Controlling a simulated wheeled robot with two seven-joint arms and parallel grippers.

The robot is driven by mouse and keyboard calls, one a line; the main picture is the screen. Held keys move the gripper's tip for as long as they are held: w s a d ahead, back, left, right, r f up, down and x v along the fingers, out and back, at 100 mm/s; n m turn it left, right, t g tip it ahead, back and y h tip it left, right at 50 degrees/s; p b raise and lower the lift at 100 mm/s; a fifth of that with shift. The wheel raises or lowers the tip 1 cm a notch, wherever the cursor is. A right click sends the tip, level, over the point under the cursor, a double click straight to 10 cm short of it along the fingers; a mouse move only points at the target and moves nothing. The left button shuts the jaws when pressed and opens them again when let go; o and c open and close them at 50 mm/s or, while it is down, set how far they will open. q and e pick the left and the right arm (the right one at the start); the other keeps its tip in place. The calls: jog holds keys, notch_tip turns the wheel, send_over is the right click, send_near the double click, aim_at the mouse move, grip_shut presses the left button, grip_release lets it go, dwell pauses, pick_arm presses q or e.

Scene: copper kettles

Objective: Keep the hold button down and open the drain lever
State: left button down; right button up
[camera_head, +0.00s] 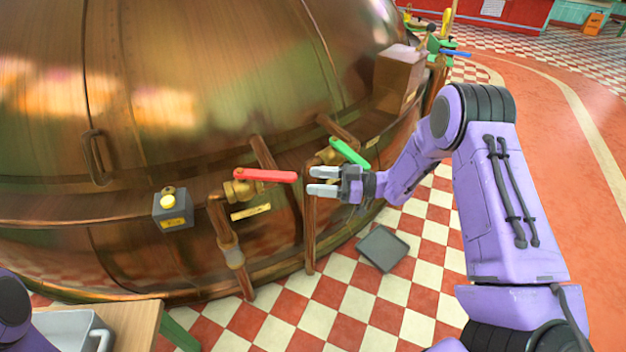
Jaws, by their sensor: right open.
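A grey box (172,213) with a yellow button (168,191) on top is on the copper kettle's (190,110) side. To its right, a red lever (265,175) lies nearly level on a brass valve over a copper pipe. A green lever (350,153) slants on another valve farther right. I cannot read which lever is the drain lever. My right gripper (311,181) is open and empty, its fingers pointing left, just right of the red lever's free end; I cannot tell if they touch. My left gripper is out of view; nothing is seen pressing the button.
Copper pipes (310,235) run down below the valves. A dark grey tray (383,248) is on the checkered floor under my right arm. A wooden table (135,322) with a grey bin (75,328) stands at the lower left. The red floor at the right is open.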

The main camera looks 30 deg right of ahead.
jog(key=shift+a+f, duration=0.1)
jog(key=shift+f, duration=0.05)
jog(key=c, duration=0.7)
jog(key=f+m+t+h, duration=0.1)
jog(key=a+f+m+h, duration=0.1)
jog(key=f+m, duration=0.1)
jog(key=a+f+m+t+h, duration=0.1)
jog(key=shift+s+f+m+t, duration=0.3)
jog(key=shift+m, duration=0.1)
grip_shut()
jog(key=s+f+m+h, duration=0.6)
jog(key=f+m+h, duration=0.1)
jog(key=f, duration=0.3)
jog(key=s+f+m+g+h, duration=0.3)
jog(key=s+f, duration=0.1)
jog(key=s, duration=0.5)
jog(key=s+f+m+g+h, duration=0.2)
jog(key=s+f+g+h, duration=0.25)
jog(key=s, duration=0.55)
jog(key=m+t+h+b, duration=0.1)
jog(key=m+t+h, duration=0.75)
jog(key=m, duration=1.05)
send_near(277, 179)
jog(key=shift+t+y, duration=0.6)
jog(key=shift+t, duration=0.1)
jog(key=x, duration=0.7)
jog(key=shift+s+d+f, duration=0.25)
jog(key=shift+s+d, duration=0.05)
jog(key=shift+d, duration=0.05)
